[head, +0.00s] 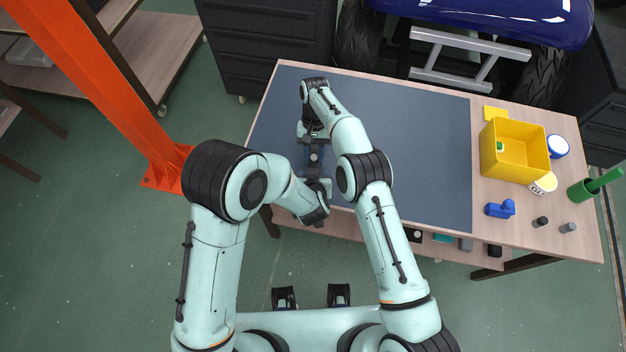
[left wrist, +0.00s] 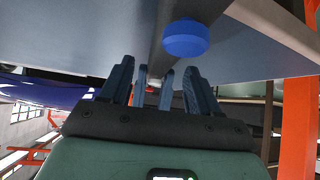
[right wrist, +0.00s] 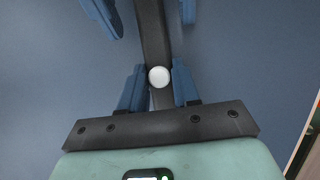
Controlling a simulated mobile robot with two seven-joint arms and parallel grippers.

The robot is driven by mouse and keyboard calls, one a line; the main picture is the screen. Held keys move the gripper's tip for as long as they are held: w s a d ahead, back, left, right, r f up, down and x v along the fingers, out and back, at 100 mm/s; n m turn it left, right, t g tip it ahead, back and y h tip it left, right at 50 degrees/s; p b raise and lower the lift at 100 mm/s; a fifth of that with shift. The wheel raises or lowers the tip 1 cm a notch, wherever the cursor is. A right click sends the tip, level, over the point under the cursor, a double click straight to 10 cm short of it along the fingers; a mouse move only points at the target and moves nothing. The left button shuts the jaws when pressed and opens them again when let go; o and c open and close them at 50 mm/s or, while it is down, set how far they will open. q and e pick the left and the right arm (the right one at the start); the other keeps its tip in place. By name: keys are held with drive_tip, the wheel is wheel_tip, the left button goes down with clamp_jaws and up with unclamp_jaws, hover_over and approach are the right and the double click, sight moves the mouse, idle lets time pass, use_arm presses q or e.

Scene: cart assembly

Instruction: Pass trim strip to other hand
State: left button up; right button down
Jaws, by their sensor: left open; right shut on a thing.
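The trim strip is a long dark bar. In the right wrist view the strip (right wrist: 153,35) runs up from between my right gripper's blue fingers (right wrist: 158,85), which are shut on it, with a white round knob (right wrist: 159,77) between them. My left gripper's fingers (right wrist: 145,14) show at the top, open, one on each side of the strip. In the left wrist view my open left gripper (left wrist: 157,68) faces the right fingers, and a blue round knob (left wrist: 186,40) sits in front of the strip. In the head view, the right gripper (head: 313,138) and left gripper (head: 315,178) nearly meet, mostly hiding the strip.
The table's blue-grey mat (head: 430,140) is clear to the right of my arms. A yellow bin (head: 515,152), a blue part (head: 500,209) and a green cup (head: 581,192) stand at the right end. An orange post (head: 120,100) rises on the left.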

use_arm(q)
drive_tip(key=shift+w+f, duration=0.3)
drive_tip(key=shift+f, duration=0.05)
drive_tip(key=c, duration=1)
clamp_jaws()
use_arm(e)
drive_tip(key=c, duration=0.7)
unclamp_jaws()
drive_tip(key=shift+c, duration=0.2)
